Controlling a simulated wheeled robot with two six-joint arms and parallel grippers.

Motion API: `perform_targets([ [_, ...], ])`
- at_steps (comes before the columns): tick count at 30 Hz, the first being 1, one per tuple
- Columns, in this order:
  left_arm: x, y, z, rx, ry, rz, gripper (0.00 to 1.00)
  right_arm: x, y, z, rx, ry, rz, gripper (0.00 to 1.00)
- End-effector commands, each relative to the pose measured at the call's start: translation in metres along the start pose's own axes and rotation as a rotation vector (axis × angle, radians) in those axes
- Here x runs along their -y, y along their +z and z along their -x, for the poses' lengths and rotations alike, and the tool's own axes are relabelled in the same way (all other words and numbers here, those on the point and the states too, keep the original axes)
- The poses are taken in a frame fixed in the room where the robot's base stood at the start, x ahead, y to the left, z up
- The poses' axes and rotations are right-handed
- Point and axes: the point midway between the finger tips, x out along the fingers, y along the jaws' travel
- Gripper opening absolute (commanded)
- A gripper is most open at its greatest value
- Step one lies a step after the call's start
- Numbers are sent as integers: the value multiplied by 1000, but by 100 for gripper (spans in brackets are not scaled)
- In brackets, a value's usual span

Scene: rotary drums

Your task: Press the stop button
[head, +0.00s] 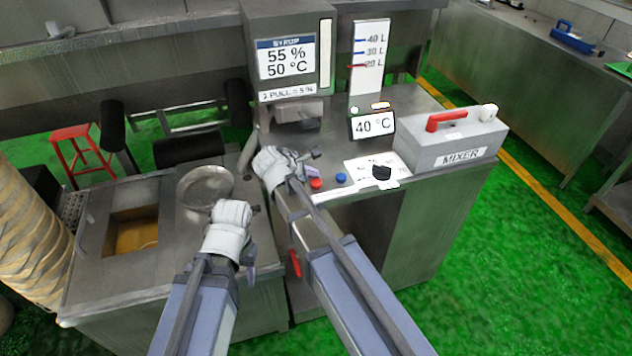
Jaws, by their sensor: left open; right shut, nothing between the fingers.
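A small red button (316,183) sits on the front edge of the grey machine's counter, with a blue button (341,177) to its right. I can read no stop label on either. My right gripper (308,165) is just above and left of the red button in the picture; it is shut and empty, and contact cannot be told. My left gripper (252,242) is open and empty, lower left of the buttons, in front of the round pan. Its fingers are partly hidden by its own wrist.
A mixer box (452,145) with a red lever (446,120) stands on the counter's right. A black knob (382,172) is beside the blue button. A 40 °C display (373,125) stands behind. A round metal pan (204,187) is at left. Green floor is open at right.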

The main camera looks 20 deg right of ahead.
Motion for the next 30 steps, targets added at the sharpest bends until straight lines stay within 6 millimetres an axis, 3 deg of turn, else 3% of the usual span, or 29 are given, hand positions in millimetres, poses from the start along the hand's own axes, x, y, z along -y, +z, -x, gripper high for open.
perform_targets([
  [30, -1, 0, -8, 0, 0, 0, 50, 4, -4, -6, 0, 0, 0, 0],
])
